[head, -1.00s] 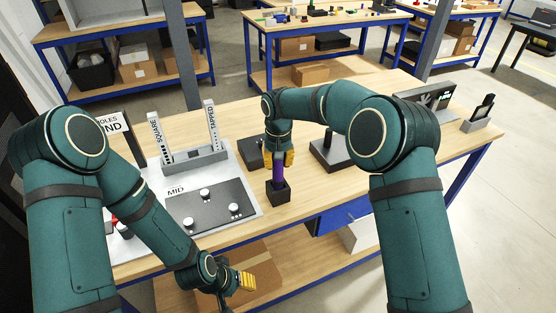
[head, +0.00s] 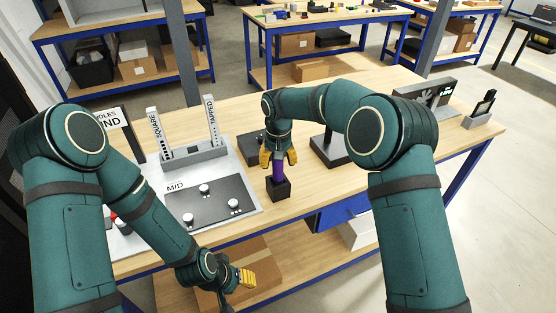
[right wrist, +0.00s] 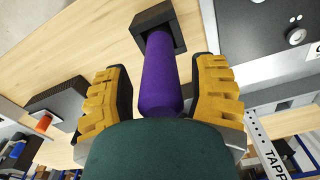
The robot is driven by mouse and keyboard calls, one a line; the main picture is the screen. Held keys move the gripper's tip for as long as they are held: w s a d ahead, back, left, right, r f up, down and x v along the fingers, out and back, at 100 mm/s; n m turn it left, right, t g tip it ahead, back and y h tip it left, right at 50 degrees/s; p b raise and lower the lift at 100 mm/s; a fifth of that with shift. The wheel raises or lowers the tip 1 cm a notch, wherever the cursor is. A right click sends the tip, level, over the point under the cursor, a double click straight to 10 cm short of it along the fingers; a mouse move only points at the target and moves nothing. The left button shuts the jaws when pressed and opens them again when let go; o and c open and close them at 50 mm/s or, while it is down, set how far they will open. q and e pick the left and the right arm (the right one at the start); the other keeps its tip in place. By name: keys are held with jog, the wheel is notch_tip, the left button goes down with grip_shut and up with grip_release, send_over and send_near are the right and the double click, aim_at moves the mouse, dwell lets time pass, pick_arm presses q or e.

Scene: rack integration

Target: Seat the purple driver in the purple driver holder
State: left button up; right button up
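The purple driver (head: 278,173) stands upright with its lower end in the black, square purple driver holder (head: 280,190) on the wooden table. In the right wrist view the driver (right wrist: 162,80) runs into the opening of the holder (right wrist: 158,28). My right gripper (head: 278,160) is above the holder with its yellow fingers spread, one on each side of the driver's upper part. Gaps show between both fingers and the driver in the right wrist view. My left gripper (head: 241,279) is low in front of the table, away from the driver; its finger opening is not clear.
Left of the holder is a light board with a dark MID plate (head: 210,203) and upright labelled strips in a grey stand (head: 195,160). A dark block (head: 250,148) and a black-based stand (head: 328,150) are behind. Bare table lies to the right.

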jog(key=r, duration=1.2)
jog(key=shift+s, duration=0.25)
